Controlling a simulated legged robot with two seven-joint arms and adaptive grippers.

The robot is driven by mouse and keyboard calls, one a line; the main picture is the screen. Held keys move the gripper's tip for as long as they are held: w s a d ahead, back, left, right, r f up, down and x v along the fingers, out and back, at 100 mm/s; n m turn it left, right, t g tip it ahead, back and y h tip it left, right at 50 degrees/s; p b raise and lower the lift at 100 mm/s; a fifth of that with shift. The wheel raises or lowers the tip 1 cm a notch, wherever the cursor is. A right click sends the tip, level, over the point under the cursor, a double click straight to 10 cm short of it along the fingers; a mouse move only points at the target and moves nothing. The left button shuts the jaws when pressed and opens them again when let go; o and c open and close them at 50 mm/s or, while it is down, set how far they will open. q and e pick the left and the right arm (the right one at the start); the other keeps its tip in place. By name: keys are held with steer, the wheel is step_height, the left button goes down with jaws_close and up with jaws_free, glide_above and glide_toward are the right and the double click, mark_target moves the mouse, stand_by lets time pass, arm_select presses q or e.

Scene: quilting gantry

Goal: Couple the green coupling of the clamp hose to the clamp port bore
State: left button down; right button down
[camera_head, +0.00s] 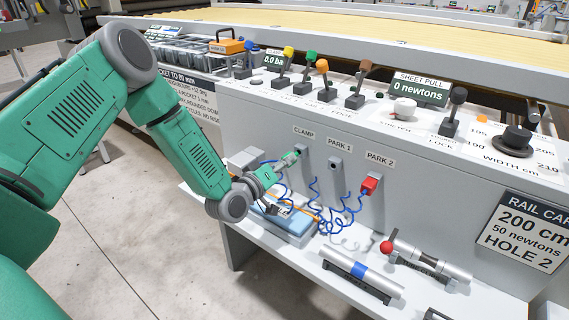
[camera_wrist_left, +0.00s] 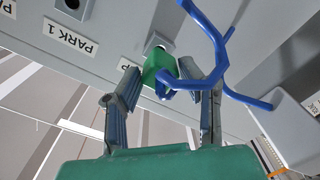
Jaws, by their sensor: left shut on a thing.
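My left gripper (camera_head: 290,159) reaches the CLAMP port from the left. In the left wrist view the gripper (camera_wrist_left: 162,75) is shut on the green coupling (camera_wrist_left: 157,63), which has a blue hose (camera_wrist_left: 209,74) running from it. The grey clamp port (camera_wrist_left: 158,42) with its dark bore shows just past the coupling. The coupling's front is close to the port; I cannot tell whether it touches or has entered. In the head view the clamp port (camera_head: 304,164) is under the CLAMP label, and the gripper mostly hides the coupling. My right gripper is not in view.
The PARK 1 port (camera_head: 335,164) looks empty. A red coupling (camera_head: 370,185) sits at PARK 2. Coiled blue hoses hang over the shelf, which holds a blue box (camera_head: 286,223) and a silver cylinder (camera_head: 362,272). Levers (camera_head: 322,68) line the panel top.

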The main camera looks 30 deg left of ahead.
arm_select(q)
steer(key=shift+w+d+b, duration=0.1)
steer(key=shift+w+b, duration=0.3)
steer(key=shift+w, duration=0.65)
steer(key=c, duration=1)
jaws_free()
steer(key=shift+s, duration=0.5)
steer(key=s, duration=0.7)
steer(key=s+a, duration=0.1)
steer(key=s, duration=0.3)
steer(key=shift+w, duration=0.1)
